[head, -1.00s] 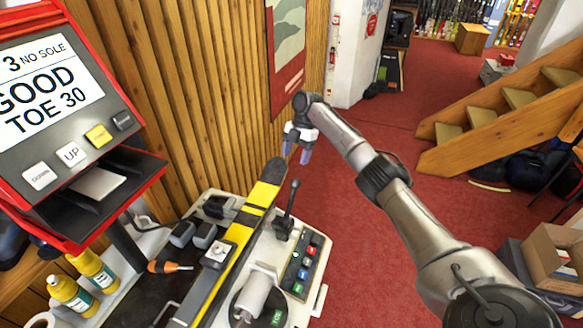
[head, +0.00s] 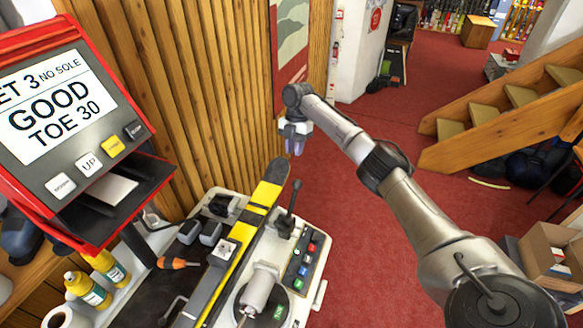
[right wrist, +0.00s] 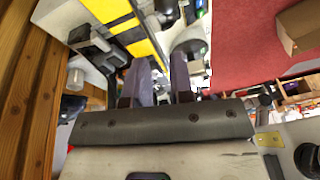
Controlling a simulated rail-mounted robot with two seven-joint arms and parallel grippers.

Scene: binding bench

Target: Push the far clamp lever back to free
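The far clamp lever (head: 290,207) is a black stick with a knob. It stands nearly upright on the white bench machine, just right of the ski's far end in the head view. The yellow and black ski (head: 245,233) lies along the machine; its striped part also shows in the right wrist view (right wrist: 133,32). My right gripper (head: 295,146) hangs beyond and above the lever's knob, apart from it in the head view. Its two purple-grey fingers (right wrist: 161,80) show a gap with nothing between them. My left gripper is out of view.
A red-framed display reading GOOD TOE 30 (head: 62,110) stands at left. A button panel (head: 306,258) and a round black part with a white cylinder (head: 262,290) lie near the lever. The slatted wood wall (head: 200,100) is close behind. Red carpet (head: 400,115) is open at right.

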